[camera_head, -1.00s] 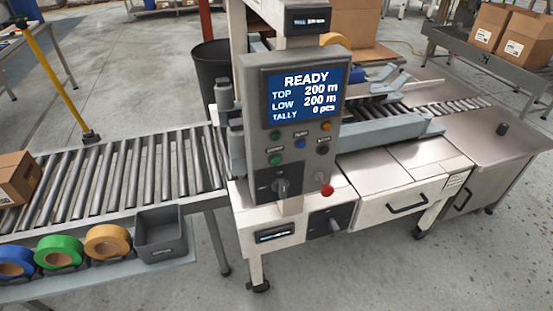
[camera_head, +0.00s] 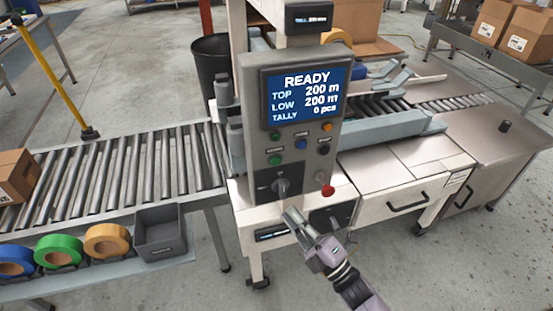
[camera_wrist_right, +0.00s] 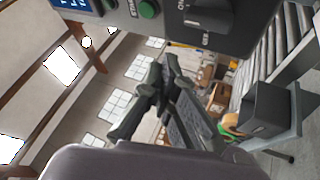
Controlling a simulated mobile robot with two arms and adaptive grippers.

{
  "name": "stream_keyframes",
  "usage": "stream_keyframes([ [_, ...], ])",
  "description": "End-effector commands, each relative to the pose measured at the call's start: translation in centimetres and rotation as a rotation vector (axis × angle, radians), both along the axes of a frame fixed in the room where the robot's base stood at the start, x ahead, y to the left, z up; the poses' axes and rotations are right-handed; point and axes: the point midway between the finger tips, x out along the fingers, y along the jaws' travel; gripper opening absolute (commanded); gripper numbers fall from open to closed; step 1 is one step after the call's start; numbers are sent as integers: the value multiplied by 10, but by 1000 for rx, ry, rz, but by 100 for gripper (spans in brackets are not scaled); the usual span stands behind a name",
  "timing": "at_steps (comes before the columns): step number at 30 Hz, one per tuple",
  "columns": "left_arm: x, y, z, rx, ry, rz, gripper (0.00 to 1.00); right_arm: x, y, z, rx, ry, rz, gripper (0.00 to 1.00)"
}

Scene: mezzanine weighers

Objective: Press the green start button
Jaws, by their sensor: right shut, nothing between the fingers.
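The grey control panel (camera_head: 252,100) has two green buttons on its left side, an upper one (camera_head: 275,137) and a lower one (camera_head: 275,160). Their labels are too small to read, so I cannot tell which is start. One green button (camera_wrist_right: 148,9) also shows at the top of the right wrist view, beside the black rotary knob (camera_wrist_right: 212,17). My right gripper (camera_head: 291,215) is shut and empty, in front of the machine below the panel, apart from both buttons. It also shows in the right wrist view (camera_wrist_right: 165,75). My left gripper is not in view.
The screen (camera_head: 305,97) reads READY. Near the green buttons are a blue (camera_head: 300,144), an orange (camera_head: 327,127) and a black button (camera_head: 323,150), the knob (camera_head: 281,187) and a red button (camera_head: 327,191). A roller conveyor (camera_head: 110,175) and grey bin (camera_head: 160,240) stand left.

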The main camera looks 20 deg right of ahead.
Motion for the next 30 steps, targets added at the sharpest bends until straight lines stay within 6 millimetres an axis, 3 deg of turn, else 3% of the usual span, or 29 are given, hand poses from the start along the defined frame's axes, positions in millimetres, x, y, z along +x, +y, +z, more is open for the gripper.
stream_keyframes([
  [3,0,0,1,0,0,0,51,-9,7,38,-48,-132,17,0],
  [9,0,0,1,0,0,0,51,-19,13,66,-90,-242,28,0],
  [23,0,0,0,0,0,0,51,-17,14,68,-93,-252,28,0],
  [30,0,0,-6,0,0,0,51,8,15,68,-93,-254,28,0],
])
